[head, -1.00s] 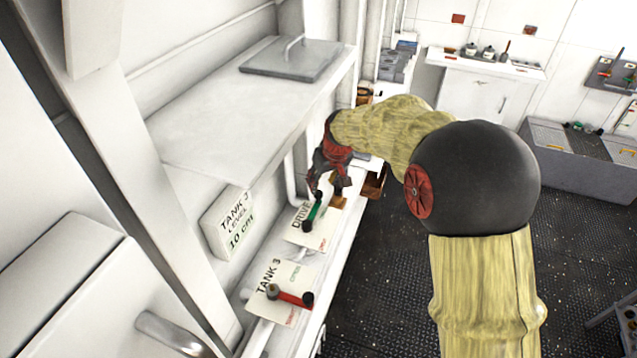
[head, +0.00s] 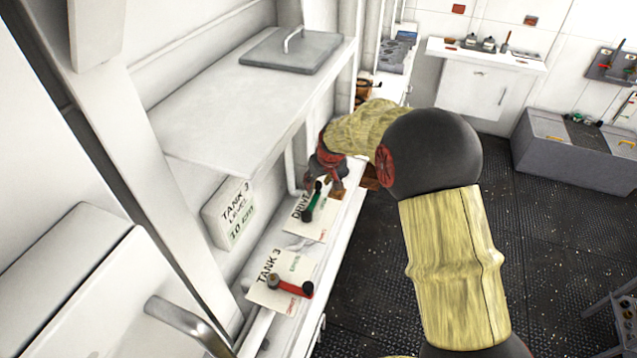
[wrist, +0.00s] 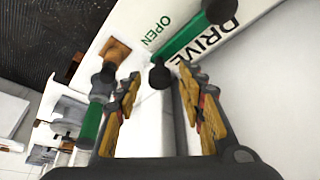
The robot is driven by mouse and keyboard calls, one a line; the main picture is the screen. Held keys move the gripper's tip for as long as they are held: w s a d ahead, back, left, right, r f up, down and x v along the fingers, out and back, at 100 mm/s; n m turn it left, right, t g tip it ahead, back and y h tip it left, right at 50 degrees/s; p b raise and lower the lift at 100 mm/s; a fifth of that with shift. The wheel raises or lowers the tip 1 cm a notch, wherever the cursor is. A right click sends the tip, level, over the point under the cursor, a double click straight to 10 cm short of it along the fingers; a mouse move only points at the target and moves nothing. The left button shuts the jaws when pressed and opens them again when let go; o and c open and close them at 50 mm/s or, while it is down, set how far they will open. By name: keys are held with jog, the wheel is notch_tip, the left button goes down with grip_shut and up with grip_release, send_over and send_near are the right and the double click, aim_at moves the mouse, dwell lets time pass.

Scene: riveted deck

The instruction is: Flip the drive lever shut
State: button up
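The drive lever (head: 311,203) has a green bar with black ends. It lies across a white plate (head: 318,228) marked DRIVE on the narrow ledge. In the wrist view the lever (wrist: 187,40) slants over the plate, beside the green word OPEN. Its nearer black end shows just past and between my fingertips; I cannot tell whether they touch it. My gripper (wrist: 165,92) is open, with a clear gap between its two orange-padded fingers. In the head view my gripper (head: 333,178) is just beyond the lever, partly hidden by my wrist.
A TANK 3 plate with a red lever (head: 291,287) lies nearer on the ledge. A TANK 3 level sign (head: 229,214) and a white shelf (head: 235,110) are to the left. A green-handled item (wrist: 92,122) shows beside my left finger. Dark floor is open on the right.

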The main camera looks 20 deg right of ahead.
jog(key=shift+c, duration=1.2)
grip_shut()
